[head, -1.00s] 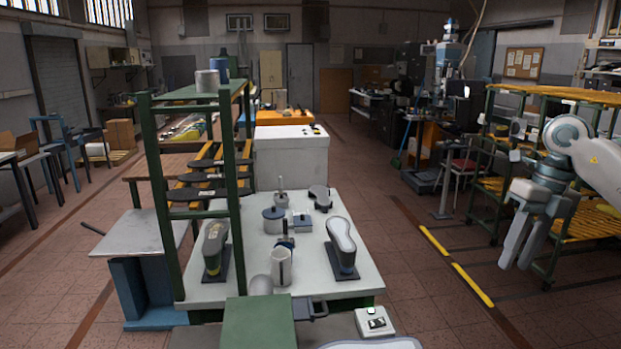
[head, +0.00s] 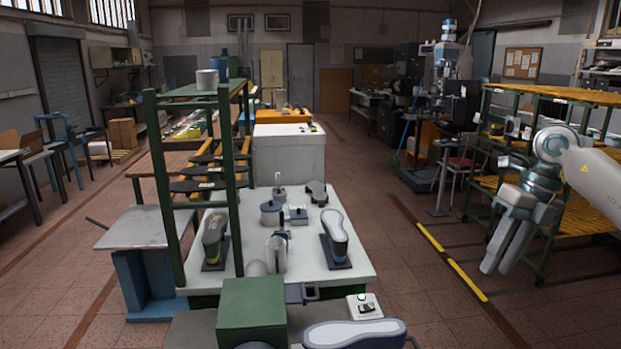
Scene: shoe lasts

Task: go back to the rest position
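My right gripper (head: 498,271) hangs in the air at the right, fingers pointing down and slightly left. Its two fingers are a little apart with nothing between them. It is clear of the white-topped bench (head: 300,262), over the floor in the picture and in front of the yellow-decked rack. My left gripper is out of view. On the bench a dark last with yellow (head: 213,236) stands at the left and a grey-soled last (head: 336,232) at the right, each on a dark stand.
A green rack (head: 232,180) stands at the bench's left. A green block (head: 252,312), a switch box (head: 364,306) and a pale sole shape (head: 354,333) are at the near edge. The yellow-decked rack (head: 560,95) is at the right. Open floor lies between.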

